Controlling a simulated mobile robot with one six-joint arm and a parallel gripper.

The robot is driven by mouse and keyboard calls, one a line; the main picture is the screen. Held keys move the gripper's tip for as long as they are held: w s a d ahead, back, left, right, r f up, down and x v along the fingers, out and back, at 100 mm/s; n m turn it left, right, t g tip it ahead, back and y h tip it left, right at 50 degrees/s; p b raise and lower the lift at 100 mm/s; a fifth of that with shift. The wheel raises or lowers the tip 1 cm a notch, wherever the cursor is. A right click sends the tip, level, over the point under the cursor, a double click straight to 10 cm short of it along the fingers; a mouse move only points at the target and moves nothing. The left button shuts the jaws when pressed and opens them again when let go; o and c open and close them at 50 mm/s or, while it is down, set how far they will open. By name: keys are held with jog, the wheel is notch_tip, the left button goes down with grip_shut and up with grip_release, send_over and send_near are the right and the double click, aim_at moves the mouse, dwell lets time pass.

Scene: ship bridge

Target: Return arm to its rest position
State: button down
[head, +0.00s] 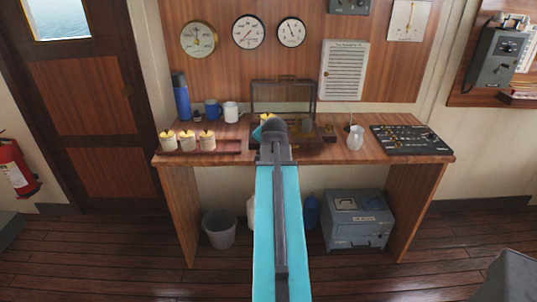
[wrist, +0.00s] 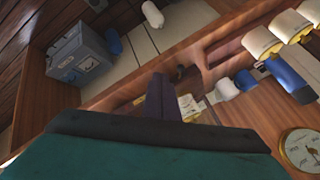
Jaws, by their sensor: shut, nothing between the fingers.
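My arm reaches forward from the bottom of the head view, a teal and grey link ending in a dark rounded joint over the middle of the wooden desk (head: 230,158). My gripper shows in the wrist view (wrist: 162,95) as dark fingers held together, with nothing seen between them. In the head view the arm's end mostly hides the gripper and part of the desk behind it. The wrist view is tilted, with the desk (wrist: 215,62) running diagonally past the fingers.
Behind my arm stands an open clear-lidded case (head: 283,97). To its left are lidded white jars (head: 188,141), a blue flask (head: 181,97) and mugs (head: 231,111). To its right are a small jug (head: 355,137) and a black panel (head: 411,139).

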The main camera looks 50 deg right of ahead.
jog(key=w+a+f+n+y, duration=0.2)
jog(key=w+a+f, duration=0.4)
jog(key=a+f, duration=0.15)
jog(key=w+a+f+n+y, duration=0.1)
jog(key=w+a+f, duration=0.4)
jog(key=a+f, duration=0.3)
jog(key=a+f+n+g+y, duration=0.3)
jog(key=a+f, duration=1.2)
jog(key=a, duration=0.4)
jog(key=s+a+f+n+g, duration=0.45)
jog(key=s+a+f, duration=0.9)
jog(key=a, duration=0.35)
jog(key=s+a+f+n+g, duration=0.1)
jog(key=s+a+f+n, duration=0.1)
jog(key=s, duration=0.6)
jog(key=s+a+f+n+g, duration=0.2)
jog(key=s+a+f+n, duration=0.1)
jog(key=s+n, duration=0.3)
jog(key=shift+s+f, duration=0.6)
jog(key=shift+s, duration=0.7)
